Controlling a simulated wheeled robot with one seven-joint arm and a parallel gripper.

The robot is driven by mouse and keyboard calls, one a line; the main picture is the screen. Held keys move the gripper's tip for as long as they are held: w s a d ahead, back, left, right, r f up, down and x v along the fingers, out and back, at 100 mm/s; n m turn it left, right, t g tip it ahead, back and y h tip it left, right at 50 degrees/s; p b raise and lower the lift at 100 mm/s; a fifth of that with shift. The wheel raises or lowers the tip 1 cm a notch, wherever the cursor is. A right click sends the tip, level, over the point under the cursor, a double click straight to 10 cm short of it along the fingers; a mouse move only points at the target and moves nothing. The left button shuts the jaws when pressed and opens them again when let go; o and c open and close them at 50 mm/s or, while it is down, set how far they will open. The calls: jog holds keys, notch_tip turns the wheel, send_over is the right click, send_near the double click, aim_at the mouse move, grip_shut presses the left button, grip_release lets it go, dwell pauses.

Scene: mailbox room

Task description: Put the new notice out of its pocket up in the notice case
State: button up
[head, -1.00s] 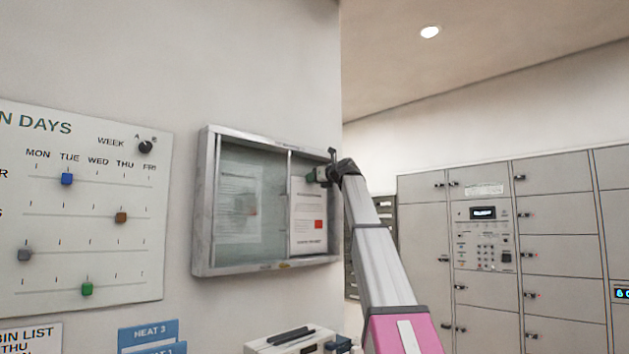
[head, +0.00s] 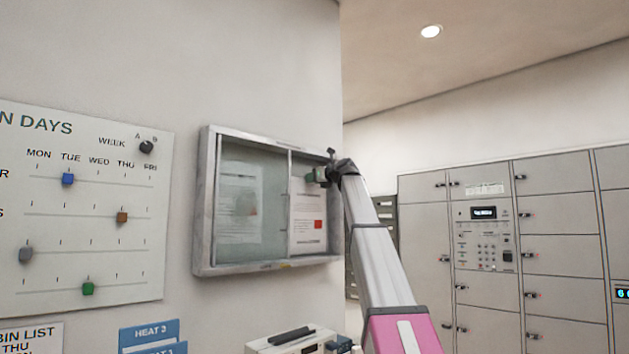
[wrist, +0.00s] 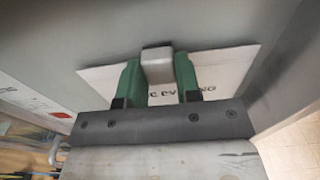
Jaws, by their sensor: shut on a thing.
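The notice case (head: 204,202) hangs on the wall with a metal frame. Its left half is behind glass, with faded papers (head: 238,205) inside. A white notice with a red square (head: 307,222) shows in its right half. My gripper (head: 318,175) is at the upper right of the case, at the top of that notice. In the wrist view, the green fingers of my gripper (wrist: 158,82) are shut on a grey block (wrist: 157,66). A white sheet with dark print (wrist: 225,72) lies directly behind the block; the fingers hide part of its text.
A board with coloured sliders (head: 100,215) is on the wall at left. Blue cards (head: 150,335) and a white box (head: 283,346) are below the case. Grey lockers (head: 560,235) stand at right. Open space lies between my arm and the lockers.

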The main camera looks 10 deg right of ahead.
jog(key=shift+w+a, duration=0.25)
jog(key=shift+w, duration=0.05)
dwell(0.4)
jog(key=o, duration=1)
jog(key=shift+c, duration=0.2)
jog(key=shift+s+d, duration=0.1)
jog(key=v, duration=1)
jog(key=shift+s+d, duration=0.15)
jog(key=shift+s, duration=0.1)
